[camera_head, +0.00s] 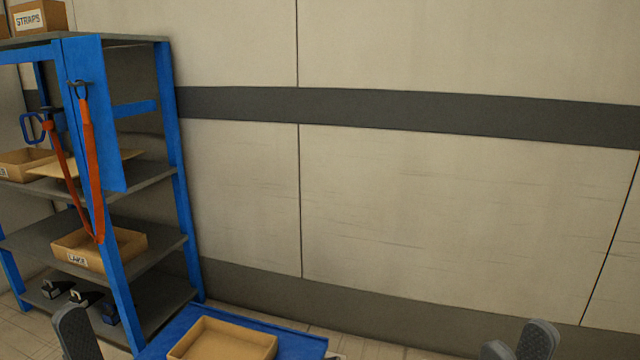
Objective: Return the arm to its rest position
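My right gripper (516,345) shows at the bottom edge, right of centre. Its two dark grey fingertips stand apart at different heights, with nothing seen between them. The rest of the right arm is below the picture. My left gripper (77,335) shows at the bottom left as one dark grey finger. Its other finger cannot be made out, so its opening is unclear. The left finger stands in front of the lower part of the shelf rack and left of the blue surface.
A blue shelf rack (177,200) stands at the left, with an orange strap (91,170) hanging from a hook. An empty cardboard tray (222,343) sits on a blue surface (303,347). The wall (420,210) behind is bare.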

